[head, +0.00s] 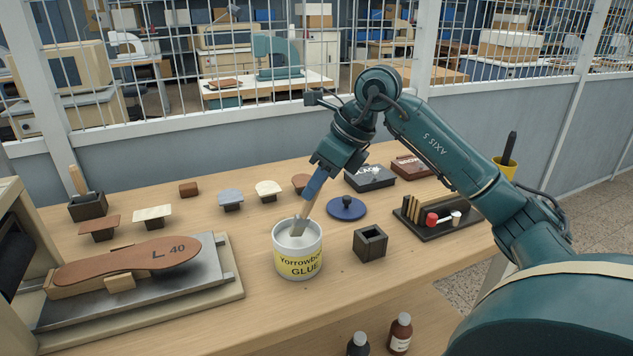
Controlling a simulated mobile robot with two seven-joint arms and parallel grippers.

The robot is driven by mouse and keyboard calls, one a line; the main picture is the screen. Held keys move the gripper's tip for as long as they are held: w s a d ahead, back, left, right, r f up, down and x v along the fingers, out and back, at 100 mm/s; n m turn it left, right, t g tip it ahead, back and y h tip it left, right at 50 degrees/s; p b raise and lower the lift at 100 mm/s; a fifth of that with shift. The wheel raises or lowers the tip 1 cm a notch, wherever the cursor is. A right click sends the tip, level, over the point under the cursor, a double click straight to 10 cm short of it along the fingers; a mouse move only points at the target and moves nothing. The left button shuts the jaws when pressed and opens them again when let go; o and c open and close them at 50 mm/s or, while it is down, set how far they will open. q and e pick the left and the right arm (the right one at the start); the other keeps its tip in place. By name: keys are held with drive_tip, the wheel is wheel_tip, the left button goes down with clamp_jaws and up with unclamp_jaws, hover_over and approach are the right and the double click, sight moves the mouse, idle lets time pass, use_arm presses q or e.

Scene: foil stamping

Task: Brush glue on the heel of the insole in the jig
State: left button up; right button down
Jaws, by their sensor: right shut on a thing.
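A brown insole (125,261) marked "L 40" lies in the jig (135,308), a metal plate on a pale board at the left. A white pot of glue (298,262) with a yellow label stands open on the bench. My right gripper (327,165) is shut on a brush (308,202) with a blue handle. The brush is tilted and its bristle end is at the mouth of the pot; how deep it dips is hard to tell. The insole lies to the left of the pot, apart from the brush. My left gripper is not in view.
A blue lid (346,208) with a knob and an empty dark square holder (370,243) are right of the pot. Several small pads on stands line the bench (230,203) behind. A dark rack (440,219) and boxes (370,177) are further right. Bottles (400,334) stand below the front edge.

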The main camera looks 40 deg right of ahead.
use_arm(q)
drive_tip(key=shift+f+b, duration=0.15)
drive_tip(key=shift+b, duration=0.15)
use_arm(e)
drive_tip(key=shift+f, duration=0.45)
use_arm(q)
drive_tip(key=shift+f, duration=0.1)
use_arm(e)
drive_tip(key=shift+f, duration=0.1)
idle(0.7)
drive_tip(key=shift+r+p, duration=0.6)
drive_tip(key=shift+r, duration=0.05)
drive_tip(key=shift+r+p, duration=0.6)
drive_tip(key=shift+r, duration=0.15)
wheel_tip(320, 180, up, 2)
drive_tip(key=shift+p, duration=0.9)
wheel_tip(320, 180, up, 2)
drive_tip(key=shift+p, duration=0.85)
drive_tip(key=shift+r, duration=0.2)
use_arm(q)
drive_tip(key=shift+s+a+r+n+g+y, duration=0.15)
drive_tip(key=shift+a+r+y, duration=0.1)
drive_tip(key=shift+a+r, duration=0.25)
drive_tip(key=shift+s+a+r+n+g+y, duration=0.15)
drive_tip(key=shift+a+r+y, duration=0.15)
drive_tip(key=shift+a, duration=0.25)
